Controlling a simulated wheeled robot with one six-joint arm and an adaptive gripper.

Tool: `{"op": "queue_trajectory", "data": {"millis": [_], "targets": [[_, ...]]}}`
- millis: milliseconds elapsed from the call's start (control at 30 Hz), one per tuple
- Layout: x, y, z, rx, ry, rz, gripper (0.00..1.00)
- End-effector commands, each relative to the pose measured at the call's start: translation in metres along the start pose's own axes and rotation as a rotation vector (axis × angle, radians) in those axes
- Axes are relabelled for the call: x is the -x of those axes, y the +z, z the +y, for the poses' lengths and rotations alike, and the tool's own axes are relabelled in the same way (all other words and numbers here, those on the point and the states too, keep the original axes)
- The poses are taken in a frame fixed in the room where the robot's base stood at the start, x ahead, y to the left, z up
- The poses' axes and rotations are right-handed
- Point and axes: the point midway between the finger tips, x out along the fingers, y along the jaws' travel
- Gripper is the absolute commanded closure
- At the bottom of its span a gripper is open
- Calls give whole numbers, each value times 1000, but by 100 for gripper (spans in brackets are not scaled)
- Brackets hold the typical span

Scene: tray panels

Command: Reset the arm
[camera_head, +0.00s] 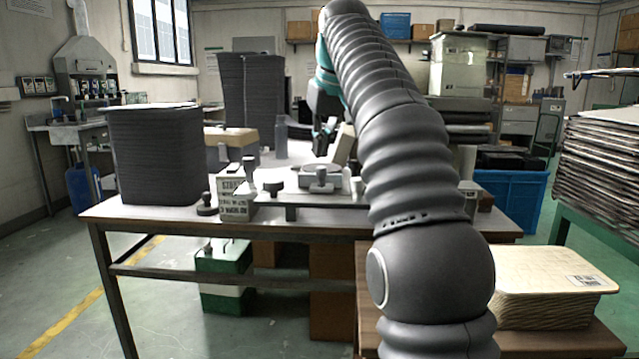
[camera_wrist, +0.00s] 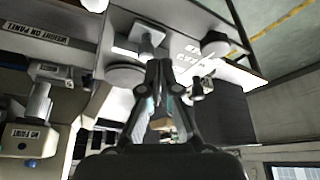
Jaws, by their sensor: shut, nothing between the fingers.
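My arm (camera_head: 405,150) rises from the lower right of the head view and bends over the work table (camera_head: 330,222). My gripper (camera_wrist: 163,70) is shut and empty in the wrist view, its two dark fingers meeting near the middle. In the head view it is partly hidden behind the arm, with dark and teal parts (camera_head: 326,92) hanging over the table. No object is held.
A dark stack of panels (camera_head: 155,158) stands at the table's left, with a taller stack (camera_head: 252,100) behind. Stamps and a lettered block (camera_head: 233,199) sit at the front edge. A pale panel stack (camera_head: 548,275) is at lower right; a blue bin (camera_head: 520,195) stands behind.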

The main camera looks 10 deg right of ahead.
Motion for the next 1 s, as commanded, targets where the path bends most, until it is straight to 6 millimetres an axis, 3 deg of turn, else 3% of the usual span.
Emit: {"op": "queue_trajectory", "data": {"millis": [300, 467, 767, 1000], "targets": [[1, 1, 0, -2, 1, 1, 100], [4, 15, -5, -17, 6, 6, 100], [-3, 82, -21, -72, 27, 25, 100], [-25, 153, -36, -110, 46, 43, 100]]}}
